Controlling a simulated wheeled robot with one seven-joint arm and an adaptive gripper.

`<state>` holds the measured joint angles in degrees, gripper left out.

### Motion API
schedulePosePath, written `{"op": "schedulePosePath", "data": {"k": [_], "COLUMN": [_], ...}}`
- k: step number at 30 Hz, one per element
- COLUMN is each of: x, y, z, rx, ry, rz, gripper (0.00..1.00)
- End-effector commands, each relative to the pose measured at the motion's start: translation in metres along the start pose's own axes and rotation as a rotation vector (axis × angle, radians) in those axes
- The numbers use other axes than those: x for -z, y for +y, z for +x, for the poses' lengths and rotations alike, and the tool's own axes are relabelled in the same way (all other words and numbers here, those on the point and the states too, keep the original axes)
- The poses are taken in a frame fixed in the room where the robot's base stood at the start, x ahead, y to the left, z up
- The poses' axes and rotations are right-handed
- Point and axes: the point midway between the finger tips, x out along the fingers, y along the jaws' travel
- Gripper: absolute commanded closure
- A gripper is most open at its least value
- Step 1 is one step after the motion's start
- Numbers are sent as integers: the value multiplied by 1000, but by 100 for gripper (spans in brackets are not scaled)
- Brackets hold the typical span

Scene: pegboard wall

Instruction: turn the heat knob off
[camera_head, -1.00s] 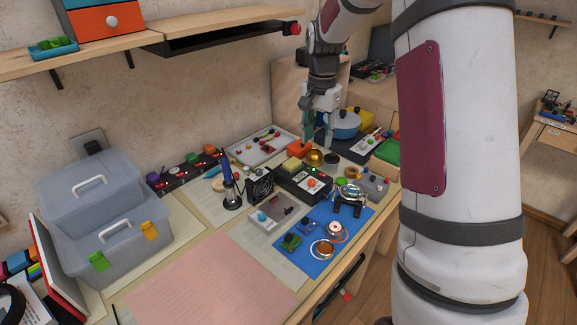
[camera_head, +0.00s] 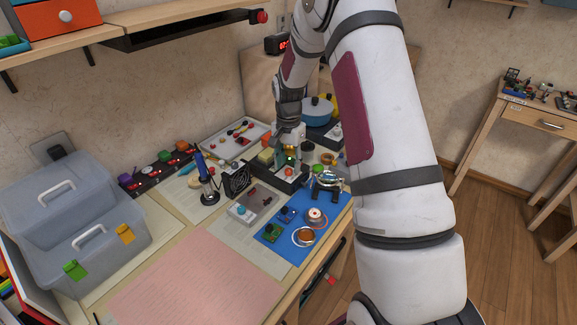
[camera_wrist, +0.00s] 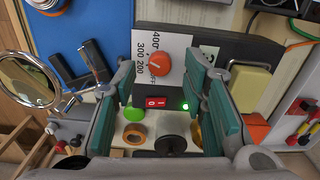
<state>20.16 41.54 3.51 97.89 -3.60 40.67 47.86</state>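The orange heat knob (camera_wrist: 160,64) sits on a black station (camera_wrist: 226,52) with a white dial plate reading 200, 300, 400. White marking shows at the knob's lower left; I cannot tell its exact setting. A red rocker switch (camera_wrist: 157,102) and a lit green light (camera_wrist: 185,106) are near it. In the head view the knob (camera_head: 289,172) shows small on the station (camera_head: 285,184). My gripper (camera_wrist: 160,62) is open, its teal fingers apart on either side of the knob in the wrist view. It also shows above the station in the head view (camera_head: 289,155).
A soldering iron in its stand (camera_head: 208,185) and a black fan (camera_head: 238,180) stand left of the station. A magnifier stand (camera_head: 327,184) is close on its right. A blue mat (camera_head: 283,250) lies in front, and a blue pot (camera_head: 317,111) stands behind.

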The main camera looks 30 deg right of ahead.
Motion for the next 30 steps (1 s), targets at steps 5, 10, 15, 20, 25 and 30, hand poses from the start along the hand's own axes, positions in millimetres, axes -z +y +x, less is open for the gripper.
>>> {"op": "schedulePosePath", "data": {"k": [5,10,15,20,25,30], "x": [0,0,0,0,0,0], "y": [0,0,0,0,0,0], "z": [14,16,16,15,15,15], "rx": [0,0,0,0,0,1], "ry": [-1,-1,0,0,0,0], "rz": [1,1,1,0,0,-20], "gripper": [61,61,65,100,100,100]}}
